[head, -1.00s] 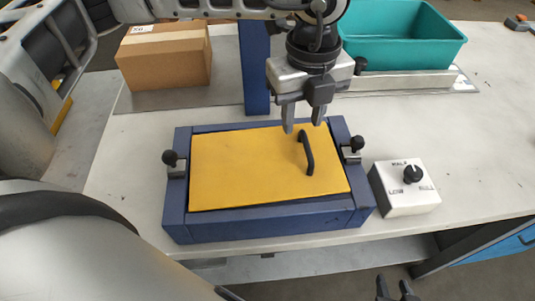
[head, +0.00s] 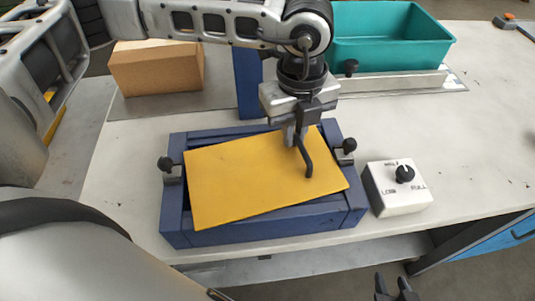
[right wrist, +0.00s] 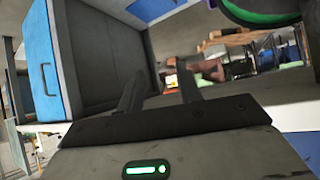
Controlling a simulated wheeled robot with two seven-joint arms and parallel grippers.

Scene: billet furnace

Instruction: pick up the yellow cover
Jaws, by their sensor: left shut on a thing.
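The yellow cover (head: 255,175) is a flat plate with a black bar handle (head: 307,160) near its right side. It sits skewed over the blue frame (head: 270,230), its front left corner overlapping the frame's front edge. My left gripper (head: 296,140) is shut on the handle at its far end. Whether the cover is fully clear of the frame is hard to tell. My right gripper (head: 395,292) is low at the bottom edge, off the table's front. Its two fingers stand apart and empty in the right wrist view (right wrist: 160,92).
Black-knobbed clamps (head: 171,168) (head: 343,150) stand at the frame's left and right sides. A white switch box (head: 398,195) is on the right. A cardboard box (head: 155,70) and a teal bin (head: 390,40) stand behind.

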